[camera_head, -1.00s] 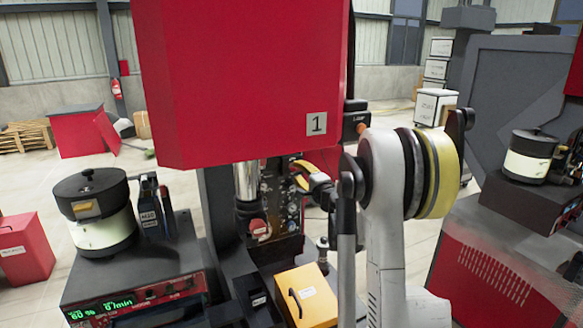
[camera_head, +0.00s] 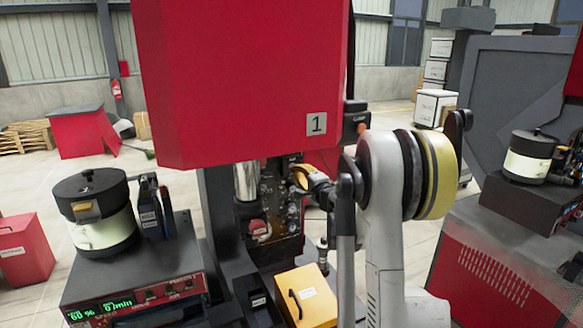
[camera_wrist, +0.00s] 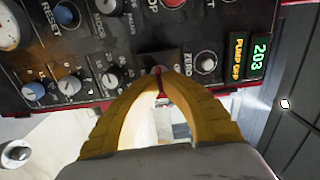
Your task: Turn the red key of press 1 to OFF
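Press 1 (camera_head: 250,85) is the big red machine with a "1" plate. Its dark control panel (camera_head: 281,192) sits below the red housing, partly hidden by my arm in the head view. The red key (camera_wrist: 161,86) shows as a thin red piece at the lower edge of the panel in the wrist view. My gripper (camera_wrist: 161,74) has its yellow fingertips drawn together on either side of the key and looks shut on it. The key's marks are hidden by the fingers. In the head view my gripper (camera_head: 298,178) is at the panel, and the key cannot be made out.
A yellow box (camera_head: 305,296) stands below my gripper. A bowl feeder (camera_head: 102,215) stands at left.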

